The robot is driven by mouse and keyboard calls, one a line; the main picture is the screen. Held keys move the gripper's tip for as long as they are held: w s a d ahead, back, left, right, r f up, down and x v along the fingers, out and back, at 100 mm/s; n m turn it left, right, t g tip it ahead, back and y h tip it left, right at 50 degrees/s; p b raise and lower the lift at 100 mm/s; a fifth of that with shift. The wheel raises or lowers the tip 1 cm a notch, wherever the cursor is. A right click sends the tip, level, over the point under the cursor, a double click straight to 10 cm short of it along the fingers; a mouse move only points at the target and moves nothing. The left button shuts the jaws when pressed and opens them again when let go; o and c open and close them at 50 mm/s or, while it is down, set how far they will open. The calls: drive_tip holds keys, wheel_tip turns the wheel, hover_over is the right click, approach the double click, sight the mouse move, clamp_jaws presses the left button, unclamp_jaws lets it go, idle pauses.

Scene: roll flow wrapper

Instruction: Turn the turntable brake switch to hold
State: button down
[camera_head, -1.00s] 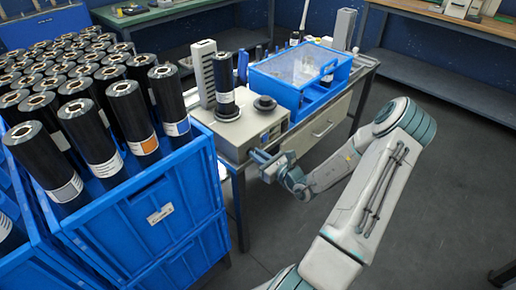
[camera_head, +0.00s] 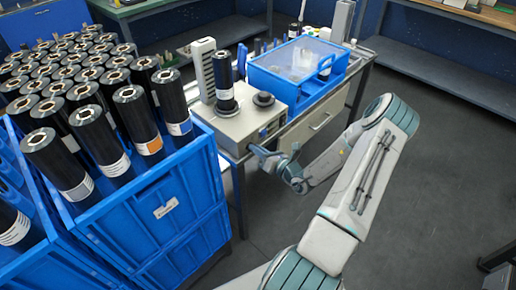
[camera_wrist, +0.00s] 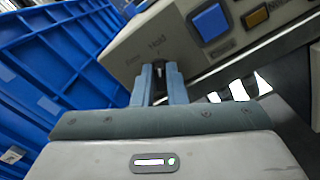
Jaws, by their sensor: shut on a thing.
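The flow wrapper's control box (camera_head: 240,128) stands on the bench; its front panel (camera_wrist: 185,45) fills the upper part of the wrist view. The brake switch (camera_wrist: 159,70) is a small dark knob at the panel's lower left, mostly hidden between my fingers. Printed labels above it read faintly "Free" at left and "Hold" at right. My gripper (camera_wrist: 159,84) is shut on the switch, its fingers on either side of it; it also shows in the head view (camera_head: 256,150) at the box's front. Which way the switch points cannot be told. A black roll (camera_head: 224,82) stands upright on the box.
A blue square button (camera_wrist: 211,22) and an amber one (camera_wrist: 256,16) sit right of the switch. Blue crates (camera_head: 165,208) of black rolls stand close at left. A blue bin with a clear lid (camera_head: 297,60) is behind the box.

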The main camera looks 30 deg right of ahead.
idle(0.3)
drive_tip(key=c, duration=1.5)
unclamp_jaws()
drive_tip(key=shift+o, duration=0.2)
drive_tip(key=b+v, duration=0.1)
drive_tip(key=v, duration=1.3)
drive_tip(key=shift+w, duration=0.1)
